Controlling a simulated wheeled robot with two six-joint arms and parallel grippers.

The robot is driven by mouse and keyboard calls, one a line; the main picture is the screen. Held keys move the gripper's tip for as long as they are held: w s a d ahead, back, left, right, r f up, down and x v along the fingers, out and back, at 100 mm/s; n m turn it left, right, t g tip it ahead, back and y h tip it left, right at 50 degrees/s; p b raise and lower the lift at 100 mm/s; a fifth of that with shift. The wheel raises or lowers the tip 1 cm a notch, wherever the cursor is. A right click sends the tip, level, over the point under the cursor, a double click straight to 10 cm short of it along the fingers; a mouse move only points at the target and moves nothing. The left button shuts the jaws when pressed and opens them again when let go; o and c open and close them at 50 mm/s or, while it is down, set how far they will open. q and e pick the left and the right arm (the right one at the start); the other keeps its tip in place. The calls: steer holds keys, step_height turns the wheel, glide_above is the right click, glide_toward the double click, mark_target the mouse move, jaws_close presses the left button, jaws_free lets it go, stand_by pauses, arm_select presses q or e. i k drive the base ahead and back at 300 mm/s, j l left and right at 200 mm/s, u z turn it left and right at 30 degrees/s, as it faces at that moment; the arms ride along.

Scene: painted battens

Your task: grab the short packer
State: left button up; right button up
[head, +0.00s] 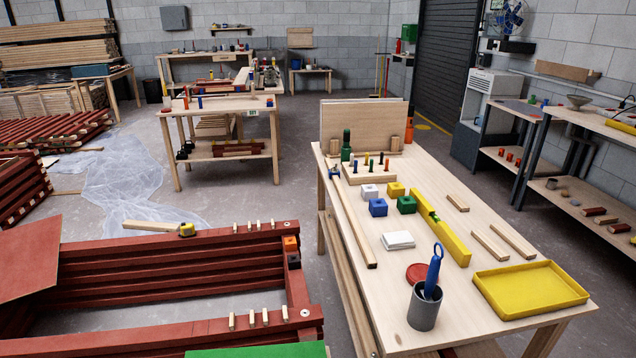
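Three loose pale wooden strips lie flat on the right side of the workbench (440,290). The shortest, which looks like the short packer (458,202), lies behind the other two. A longer strip (490,245) and another long strip (513,240) lie in front of it, apart from each other. A yellow batten (441,230) lies to the left of all three. Neither of my grippers is in view.
A yellow tray (530,289), a grey cup (424,308) holding a blue tool, and a red disc (417,273) stand near the front. Coloured blocks (378,207) and a peg board (368,173) are further back. Stacked red battens (175,265) fill the left.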

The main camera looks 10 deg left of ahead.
mark_target(459, 204)
steer(key=i+l, duration=0.1)
steer(key=l, duration=0.6)
steer(key=i+l+u, duration=0.1)
steer(key=l, duration=0.55)
steer(key=i+l, duration=0.1)
steer(key=l, duration=0.6)
steer(key=i+l+u, duration=0.1)
steer(key=l, duration=0.5)
steer(key=i+l+u, duration=0.15)
steer(key=l, duration=0.5)
steer(key=i+l+u, duration=0.1)
steer(key=l, duration=0.5)
steer(key=i+l+u, duration=0.1)
steer(key=l, duration=0.55)
